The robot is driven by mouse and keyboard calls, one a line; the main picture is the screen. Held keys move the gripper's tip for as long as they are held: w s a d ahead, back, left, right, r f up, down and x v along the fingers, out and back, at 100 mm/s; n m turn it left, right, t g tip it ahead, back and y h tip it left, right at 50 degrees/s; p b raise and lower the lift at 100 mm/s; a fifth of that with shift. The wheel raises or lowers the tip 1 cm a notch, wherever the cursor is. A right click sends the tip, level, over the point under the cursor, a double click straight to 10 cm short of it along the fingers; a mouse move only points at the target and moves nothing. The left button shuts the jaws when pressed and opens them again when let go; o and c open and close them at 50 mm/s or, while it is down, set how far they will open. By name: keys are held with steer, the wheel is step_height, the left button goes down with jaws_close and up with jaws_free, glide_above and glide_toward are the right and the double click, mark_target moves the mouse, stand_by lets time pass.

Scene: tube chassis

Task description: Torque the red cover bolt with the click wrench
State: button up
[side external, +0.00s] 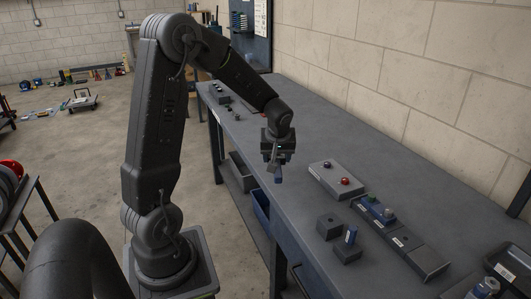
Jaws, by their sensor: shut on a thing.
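The red cover bolt (345,181) sits on top of a low grey cover box (334,190) on the bench. A dark blue bolt head (327,165) sits on the same box, behind the red one. My gripper (275,160) hangs pointing down over the bench's near edge, left of the cover box and apart from it. It is shut on a small tool with a blue lower end (278,177). The tool is too small and partly hidden to tell whether it is the click wrench.
A blue-handled piece (351,236) stands upright in a dark block (347,254), beside another dark block (329,227). A long dark rack (407,248) with labelled slots lies to the right. A dark tray (508,262) is at far right. Bench behind the cover box is clear.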

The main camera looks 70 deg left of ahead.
steer(key=shift+w+d+f+m+t+h, duration=0.45)
steer(key=shift+w+d+f+m+h, duration=0.2)
steer(key=shift+w+d+m, duration=1.25)
steer(key=shift+w+d+f+m+t+h, duration=0.55)
steer(key=shift+w+d+f+m, duration=0.25)
steer(key=shift+w+d+m, duration=1.05)
steer(key=shift+w+d+f+m+t+h, duration=0.55)
steer(key=shift+w+d+m, duration=0.8)
steer(key=shift+m, duration=1)
steer(key=shift+f, duration=0.45)
steer(key=shift+f, duration=0.7)
steer(key=o, duration=1.4)
steer(key=shift+s+g, duration=0.1)
steer(key=shift+g, duration=0.15)
steer(key=shift+c, duration=0.2)
